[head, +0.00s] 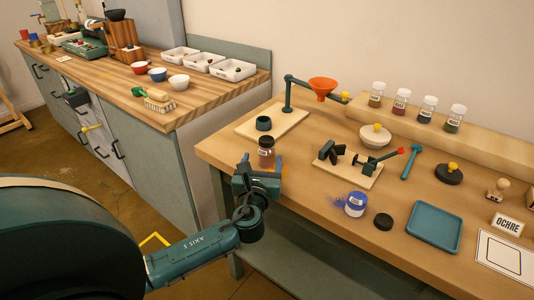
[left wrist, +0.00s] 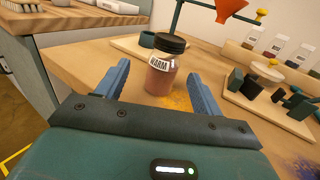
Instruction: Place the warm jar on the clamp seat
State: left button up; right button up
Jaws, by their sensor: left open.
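The warm jar (head: 266,153), reddish-brown with a dark lid, stands upright near the table's left front edge. In the left wrist view the jar (left wrist: 160,72) shows a label reading WARM. My left gripper (head: 262,165) is open, low over the table edge; in the left wrist view its two blue fingers (left wrist: 158,80) point toward the jar, one on each side, with visible gaps. The clamp seat, a wooden board (head: 362,180) with dark green clamp parts and a red-tipped handle, lies right of the jar; its board (left wrist: 268,112) also shows in the wrist view. My right gripper is not seen.
Behind the jar stands a board (head: 290,126) with a post, orange funnel (head: 322,86) and dark green cup (head: 263,123). Orange powder (left wrist: 176,101) lies by the warm jar.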

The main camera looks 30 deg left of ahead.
aim_at(265, 156)
pick_arm(q)
jog(key=shift+d+x, duration=0.15)
jog(key=shift+x, duration=1.2)
jog(key=shift+d+x, duration=0.15)
jog(key=shift+x, duration=1.25)
jog(key=shift+c, duration=0.4)
